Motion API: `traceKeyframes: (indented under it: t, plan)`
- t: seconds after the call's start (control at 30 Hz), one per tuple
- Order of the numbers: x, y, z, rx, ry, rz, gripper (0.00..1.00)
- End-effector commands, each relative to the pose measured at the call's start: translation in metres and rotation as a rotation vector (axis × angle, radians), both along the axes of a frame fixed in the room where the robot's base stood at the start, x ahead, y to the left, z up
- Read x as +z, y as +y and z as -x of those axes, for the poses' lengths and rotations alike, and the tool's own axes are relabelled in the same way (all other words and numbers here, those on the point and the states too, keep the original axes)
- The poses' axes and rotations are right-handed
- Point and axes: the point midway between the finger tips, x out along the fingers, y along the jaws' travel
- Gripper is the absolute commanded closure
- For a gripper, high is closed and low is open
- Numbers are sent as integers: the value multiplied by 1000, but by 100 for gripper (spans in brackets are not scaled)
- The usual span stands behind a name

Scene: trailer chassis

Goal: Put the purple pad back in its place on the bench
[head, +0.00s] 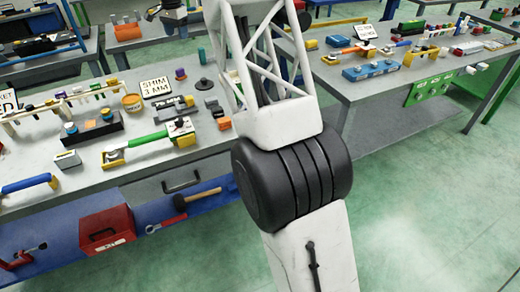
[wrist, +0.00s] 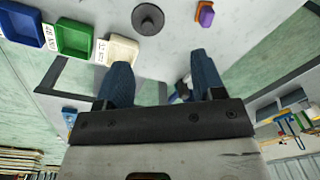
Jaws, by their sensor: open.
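A small purple piece with an orange side, likely the purple pad (wrist: 206,14), lies on the pale bench top at the upper edge of the wrist view. In the head view, a small purple piece (head: 180,73) lies near the back of the left bench (head: 80,185). My gripper (wrist: 160,63) is open and empty, its two blue fingers apart. In the wrist view the purple piece is beyond the right fingertip, not between the fingers. I cannot pick out the pad's place on the bench.
A dark round disc with a knob (wrist: 148,18) lies left of the purple piece. Blue, green and cream bins (wrist: 118,49) line the bench edge in the wrist view. A "SHIM 3 MM" sign (head: 156,87) and several tools crowd the left bench. Another bench (head: 350,85) stands at right.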

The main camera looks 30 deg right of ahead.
Motion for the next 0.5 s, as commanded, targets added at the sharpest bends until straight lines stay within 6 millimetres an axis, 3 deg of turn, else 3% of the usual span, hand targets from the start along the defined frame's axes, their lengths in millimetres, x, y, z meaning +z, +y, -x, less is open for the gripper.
traceKeyframes:
  t: [0.5]
  plan:
    - [63, -1, 120, 165, -35, 12, 38]
